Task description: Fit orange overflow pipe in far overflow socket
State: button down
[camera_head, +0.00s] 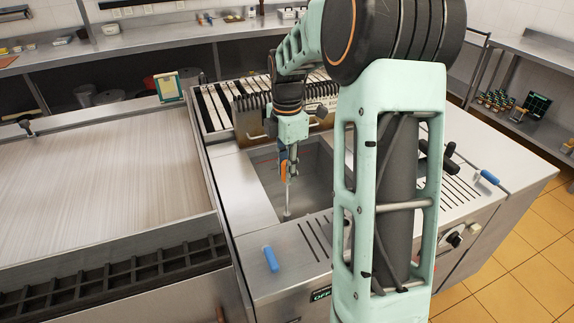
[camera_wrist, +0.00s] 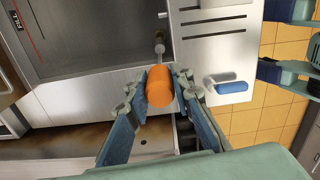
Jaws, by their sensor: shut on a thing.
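The overflow pipe has an orange grip (camera_wrist: 160,88), which sits between the two fingertips of my gripper (camera_wrist: 161,75) in the wrist view. A thin grey metal tube shows beyond the orange grip. In the head view, my gripper (camera_head: 288,158) points down over the open steel basin (camera_head: 264,190), with the orange part (camera_head: 284,169) at its fingers. The grey tube hangs below, roughly upright, and its lower end appears at or inside the basin's near part. The basin also shows in the wrist view (camera_wrist: 90,45). I cannot make out the far overflow socket; my arm hides part of the counter.
Blue handles lie on the counter at the front (camera_head: 270,258) and right (camera_head: 489,177). A wide flat griddle (camera_head: 100,170) is at left. Slotted covers (camera_head: 318,236) border the basin's front.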

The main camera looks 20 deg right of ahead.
jog(key=shift+r, duration=0.1)
dwell(0.3)
jog(key=b, duration=0.4)
send_over(287, 213)
jog(key=shift+f, duration=3.5)
jog(key=shift+w+d+f, duration=0.1)
jog(key=shift+w, duration=0.05)
jog(key=shift+p, duration=0.75)
jog(key=shift+f+b, duration=0.95)
jog(key=shift+f, duration=0.7)
jog(key=c, duration=1.6)
grip_release()
notch_tip(287, 213, up, 12)
jog(key=shift+r, duration=0.1)
